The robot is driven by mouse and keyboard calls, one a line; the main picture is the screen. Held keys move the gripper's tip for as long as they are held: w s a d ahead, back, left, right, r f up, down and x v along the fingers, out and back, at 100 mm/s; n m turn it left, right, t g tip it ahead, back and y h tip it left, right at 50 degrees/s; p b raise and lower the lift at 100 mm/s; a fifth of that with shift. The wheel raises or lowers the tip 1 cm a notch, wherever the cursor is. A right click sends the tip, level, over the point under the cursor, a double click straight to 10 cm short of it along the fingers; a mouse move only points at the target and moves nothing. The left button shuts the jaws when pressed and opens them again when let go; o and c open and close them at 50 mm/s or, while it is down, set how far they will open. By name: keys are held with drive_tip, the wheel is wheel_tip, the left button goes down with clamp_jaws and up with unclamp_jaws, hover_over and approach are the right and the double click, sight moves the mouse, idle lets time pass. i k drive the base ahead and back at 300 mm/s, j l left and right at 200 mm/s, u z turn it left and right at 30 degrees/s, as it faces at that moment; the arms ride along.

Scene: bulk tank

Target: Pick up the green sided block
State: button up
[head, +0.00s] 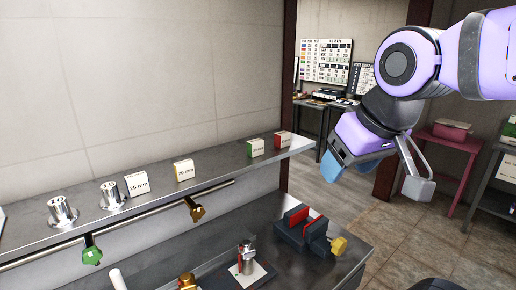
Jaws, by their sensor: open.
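The green-sided block (256,147) is a small white block with a green side face. It stands on the grey metal shelf (226,159) toward its right end, in the head view. My gripper (375,180) is open and empty. It hangs in the air to the right of the shelf's end, lower in the picture than the block and apart from it. Nothing hides the block.
On the shelf, a red-sided block (283,144) stands right of the green one, and a yellow-sided block (184,170) left of it. A white block (137,184) and metal flanged cylinders (111,195) stand farther left. A red-jawed vise (302,231) sits on the lower bench.

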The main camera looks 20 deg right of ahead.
sight(255, 147)
drive_tip(key=i+l+u, duration=0.15)
drive_tip(key=l, duration=0.3)
drive_tip(key=i+l+u, duration=0.2)
drive_tip(key=l, duration=0.25)
drive_tip(key=l+u, duration=0.15)
drive_tip(key=l, duration=0.3)
drive_tip(key=k, duration=0.05)
